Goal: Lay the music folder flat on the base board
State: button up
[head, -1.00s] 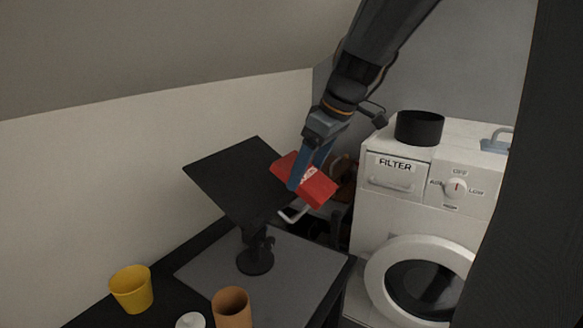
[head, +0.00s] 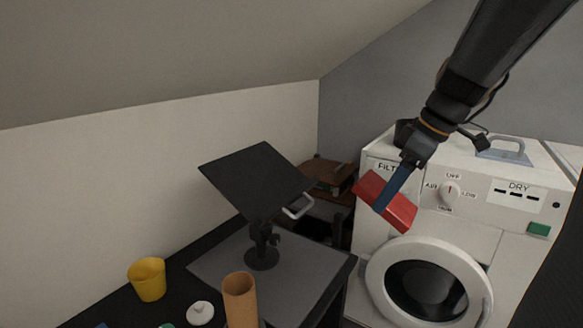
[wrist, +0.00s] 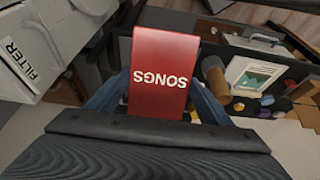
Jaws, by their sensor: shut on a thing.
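The red music folder (head: 404,211), lettered SONGS, is gripped between the blue fingers of my gripper (head: 383,205). It is tilted in the air in front of the washing machine, right of the stand. In the wrist view the folder (wrist: 160,62) lies between both fingers of my gripper (wrist: 155,100). A black stand with a tilted panel (head: 255,180) rises from a flat grey board (head: 305,265) on the dark table, which looks like the base board. The folder is apart from the panel and the board.
A yellow cup (head: 147,280), an orange-brown cylinder (head: 240,300) and a white lidded knob (head: 200,313) stand at the table's front. The white washing machine (head: 375,225) is right of the table. The board is bare right of the stand's foot.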

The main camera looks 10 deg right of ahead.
jog(key=w+a+f+m+h, duration=0.1)
jog(key=w+a+f+m, duration=0.1)
jog(key=f, duration=0.6)
jog(key=w+a+f+m+h, duration=0.1)
jog(key=w+a+f+m, duration=0.2)
jog(key=a+f, duration=0.4)
jog(key=w+a+f+m+t+h, duration=0.1)
jog(key=w+a+f+m, duration=0.2)
jog(key=f, duration=0.6)
jog(key=shift+w+a+f+m, duration=0.15)
jog(key=shift+a+f+m, duration=0.2)
jog(key=shift+a, duration=0.5)
